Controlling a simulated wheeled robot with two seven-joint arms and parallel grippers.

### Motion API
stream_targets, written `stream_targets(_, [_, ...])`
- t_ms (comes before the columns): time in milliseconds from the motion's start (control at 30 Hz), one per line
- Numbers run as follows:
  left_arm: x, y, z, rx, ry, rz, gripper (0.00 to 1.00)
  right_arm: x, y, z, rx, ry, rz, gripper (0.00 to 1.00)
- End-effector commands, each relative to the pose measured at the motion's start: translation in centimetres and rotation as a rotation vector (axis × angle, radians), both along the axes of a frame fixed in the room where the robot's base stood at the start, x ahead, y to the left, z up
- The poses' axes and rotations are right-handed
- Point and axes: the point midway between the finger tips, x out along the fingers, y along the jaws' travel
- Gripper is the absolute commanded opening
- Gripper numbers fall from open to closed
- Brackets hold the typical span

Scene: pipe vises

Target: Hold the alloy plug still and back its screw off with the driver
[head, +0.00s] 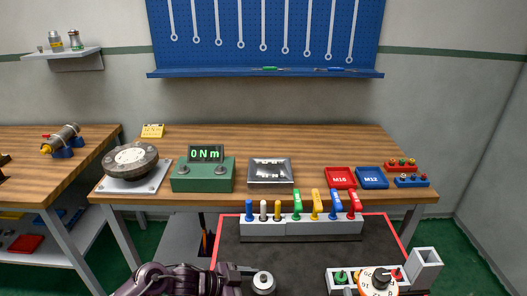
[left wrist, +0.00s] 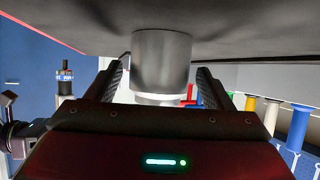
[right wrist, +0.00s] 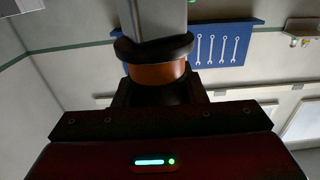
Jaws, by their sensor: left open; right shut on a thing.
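The alloy plug is a silver cylinder (head: 264,282) standing on the dark mat at the bottom of the head view. In the left wrist view, which is upside down, the plug (left wrist: 162,62) sits between the fingers of my open left gripper (left wrist: 160,82), with gaps on both sides. My right gripper (right wrist: 160,92) is shut on the driver (right wrist: 158,73), which shows an orange band and a black collar. A grey square column runs beyond the collar; I cannot tell whether it is a stand. The plug's screw is not discernible.
A rack (head: 300,229) with several coloured handles stands behind the plug. At lower right are a numbered orange-and-white dial (head: 378,278), a white block with coloured knobs (head: 340,278) and a grey square tube (head: 426,262). A torque display (head: 206,153) reads 0 Nm.

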Motion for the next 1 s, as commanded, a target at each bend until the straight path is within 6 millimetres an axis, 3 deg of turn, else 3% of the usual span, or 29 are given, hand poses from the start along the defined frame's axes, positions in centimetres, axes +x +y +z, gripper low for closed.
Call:
stream_targets(200, [0.4,-1.2,-0.7,0.000,-0.001,0.000,0.75,0.0,0.0,-0.6,0.001,-0.007,0.000,0.01])
stream_targets(567, [0.5,-1.4,-0.8,0.001,-0.001,0.000,0.75,0.1,0.0,-0.6,0.001,-0.007,-0.001,0.01])
stream_targets(833, [0.5,-1.4,-0.8,0.001,0.000,0.001,0.42,0.1,0.0,-0.6,0.001,-0.007,-0.001,0.01])
stream_targets(1000, [0.5,-1.4,-0.8,0.001,0.000,0.001,0.39,0.0,0.0,-0.6,0.001,-0.007,-0.001,0.01])
